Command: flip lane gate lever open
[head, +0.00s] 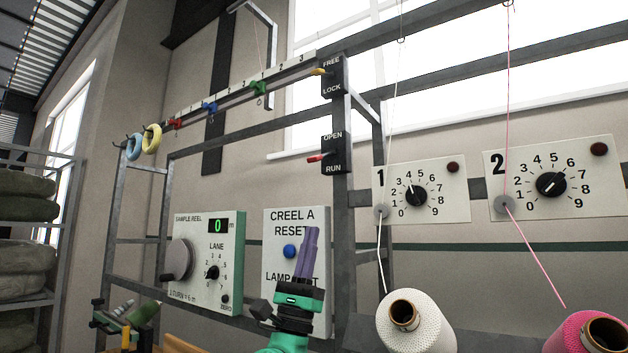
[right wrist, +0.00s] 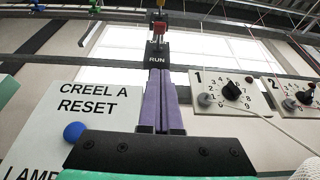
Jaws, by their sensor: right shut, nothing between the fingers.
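The lever with a red grip (head: 316,157) sticks out to the left from a black plate (head: 334,153) marked OPEN above and RUN below, on the upright frame post. It looks nearly level, set between the two words. In the right wrist view the red grip (right wrist: 160,28) shows above the RUN label. My right gripper (head: 311,230) has its purple fingers pressed together, pointing up, below the plate and in front of the CREEL A RESET panel. In the right wrist view its fingertips (right wrist: 160,74) appear just under RUN. Whether they touch anything is unclear. My left gripper is not in view.
A FREE/LOCK plate (head: 333,77) with a yellow-tipped lever sits above on the same post. The CREEL A RESET panel (head: 275,217) has a blue button. Dial panels 1 (head: 440,190) and 2 (head: 590,180), threads, and white (head: 425,325) and pink cones stand to the right.

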